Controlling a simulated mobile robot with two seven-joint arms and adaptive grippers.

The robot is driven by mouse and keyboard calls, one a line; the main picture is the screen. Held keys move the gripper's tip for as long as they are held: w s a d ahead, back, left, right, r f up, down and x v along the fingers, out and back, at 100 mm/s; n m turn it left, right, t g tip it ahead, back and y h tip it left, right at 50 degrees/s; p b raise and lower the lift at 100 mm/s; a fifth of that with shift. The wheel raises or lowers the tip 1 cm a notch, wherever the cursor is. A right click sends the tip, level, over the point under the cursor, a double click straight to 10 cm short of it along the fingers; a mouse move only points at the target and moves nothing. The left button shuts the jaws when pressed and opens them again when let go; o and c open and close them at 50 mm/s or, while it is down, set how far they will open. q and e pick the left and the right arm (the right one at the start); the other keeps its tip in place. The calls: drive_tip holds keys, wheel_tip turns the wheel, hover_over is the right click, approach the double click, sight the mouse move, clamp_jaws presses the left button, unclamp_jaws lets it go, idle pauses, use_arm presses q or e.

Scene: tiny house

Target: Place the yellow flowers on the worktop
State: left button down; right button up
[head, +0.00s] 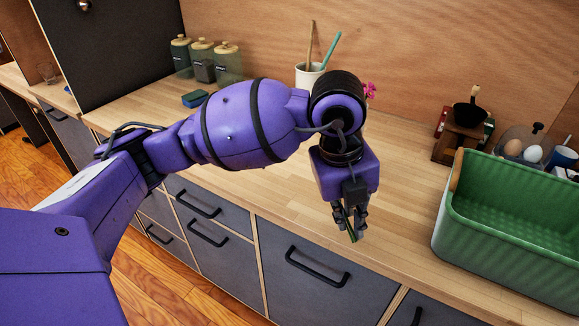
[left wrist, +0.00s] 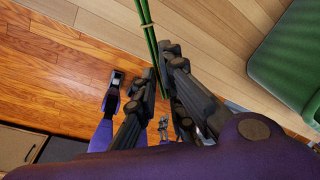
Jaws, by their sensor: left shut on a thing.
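My left gripper (head: 350,222) points down over the front edge of the worktop (head: 270,190). It is shut on thin green stems, whose green end (head: 353,238) shows just below the fingertips. In the left wrist view the stems (left wrist: 151,45) run up between the fingers, bound by a pale tie. No yellow blossoms show, so I cannot confirm the flowers' colour. The stems' gap to the worktop is unclear. A small two-pronged grey part (left wrist: 163,129) low in the left wrist view may be my right gripper; its state is unclear.
A green basket (head: 500,235) stands at the right. A wooden block (head: 460,135), eggs (head: 513,148), a utensil cup (head: 304,74), jars (head: 203,60) and a blue sponge (head: 194,98) sit further back. Pink blossoms (head: 370,91) show behind my arm. The worktop's middle is clear.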

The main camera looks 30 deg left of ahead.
sight(340, 236)
use_arm(q)
drive_tip(key=shift+w+a+f, duration=0.3)
drive_tip(key=shift+a+f, duration=0.3)
drive_tip(key=shift+f, duration=0.1)
wheel_tip(340, 236, down, 3)
drive_tip(key=shift+a+f, duration=0.1)
drive_tip(key=shift+f, duration=0.05)
drive_tip(key=shift+w, duration=0.1)
drive_tip(key=shift+f, duration=0.1)
drive_tip(key=c, duration=1.9)
unclamp_jaws()
drive_tip(key=shift+o, duration=0.3)
